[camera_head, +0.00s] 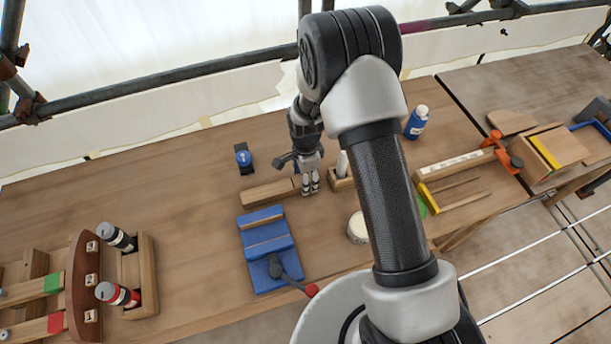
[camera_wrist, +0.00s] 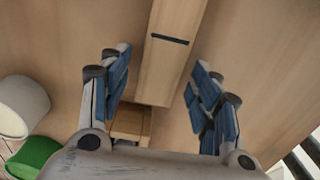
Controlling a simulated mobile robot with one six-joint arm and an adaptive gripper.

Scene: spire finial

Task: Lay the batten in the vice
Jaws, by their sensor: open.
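The batten (camera_head: 266,193) is a plain wooden bar lying on the bench behind the vice. The vice (camera_head: 268,262) is blue, with a dark handle ending in a red knob. A strip of wood colour shows between its blue jaws. My gripper (camera_head: 310,190) is at the batten's right end, pointing down. In the wrist view my gripper (camera_wrist: 163,75) is open, with blue-padded fingers. The batten (camera_wrist: 172,50), crossed by a dark line, runs between the fingers there, with a visible gap on each side. Its exact height below the fingertips is unclear.
A small wooden block (camera_wrist: 131,122) shows below the batten's end in the wrist view. A round white pot (camera_head: 357,228) stands right of the vice. A blue bottle (camera_head: 416,122) stands behind my arm. A wooden rack (camera_head: 146,275) with bottles is at left.

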